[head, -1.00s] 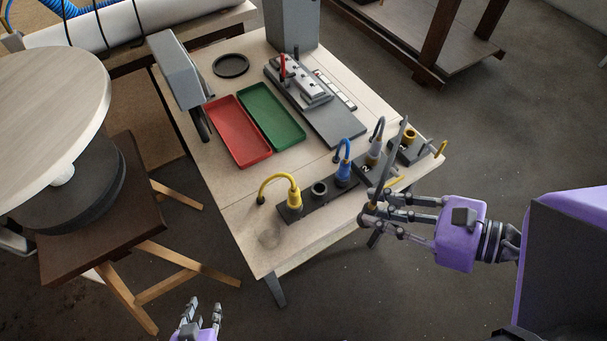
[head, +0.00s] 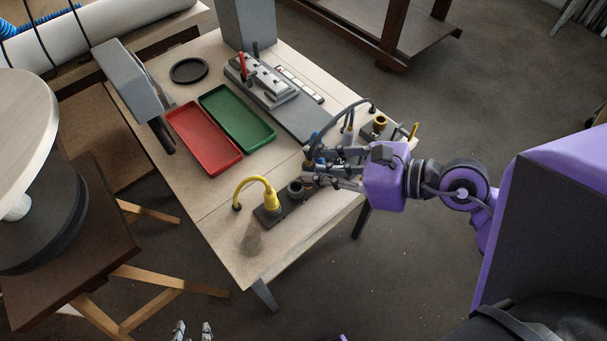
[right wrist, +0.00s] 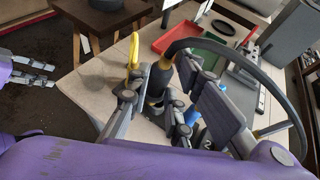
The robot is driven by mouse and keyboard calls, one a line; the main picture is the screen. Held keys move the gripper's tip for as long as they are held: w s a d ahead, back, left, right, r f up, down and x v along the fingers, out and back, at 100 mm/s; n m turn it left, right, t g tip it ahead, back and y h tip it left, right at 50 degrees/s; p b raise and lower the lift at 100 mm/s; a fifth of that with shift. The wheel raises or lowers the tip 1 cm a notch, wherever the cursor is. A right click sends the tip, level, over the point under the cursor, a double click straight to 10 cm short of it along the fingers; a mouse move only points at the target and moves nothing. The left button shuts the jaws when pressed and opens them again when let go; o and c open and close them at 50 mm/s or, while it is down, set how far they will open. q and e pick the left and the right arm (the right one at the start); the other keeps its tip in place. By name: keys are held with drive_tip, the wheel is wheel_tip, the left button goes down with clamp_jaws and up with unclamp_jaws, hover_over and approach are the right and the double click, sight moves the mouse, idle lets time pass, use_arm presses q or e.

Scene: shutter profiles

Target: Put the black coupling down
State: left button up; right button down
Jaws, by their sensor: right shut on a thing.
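My right gripper (head: 308,168) is shut on the black coupling, over the front part of the table. In the head view the fingers mostly hide the coupling. In the right wrist view the black coupling (right wrist: 157,84) sits between the fingers, with an orange-yellow band at its top and a thick black hose (right wrist: 235,53) arching right. The dark socket strip (head: 270,216) lies below, with an empty-looking round socket (head: 295,188) just left of my fingertips. Whether the coupling touches the strip is hidden. My left gripper (head: 193,331) is open and empty at the bottom edge.
The yellow coupling (head: 270,201) with its hose stands left of my right gripper. A red tray (head: 203,138) and a green tray (head: 238,118) lie behind.

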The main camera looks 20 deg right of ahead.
sight(308, 170)
drive_tip(key=w+f, duration=0.1)
drive_tip(key=f, duration=0.1)
drive_tip(key=w+a+f, duration=0.1)
drive_tip(key=w+f, duration=0.1)
drive_tip(key=f, duration=0.2)
drive_tip(key=w+f, duration=0.1)
drive_tip(key=shift+a+f, duration=0.25)
drive_tip(key=shift+f, duration=0.15)
drive_tip(key=shift+f+b, duration=0.3)
use_arm(q)
drive_tip(key=shift+s+f, duration=0.6)
drive_tip(key=shift+s, duration=0.05)
drive_tip(key=shift+a, duration=0.1)
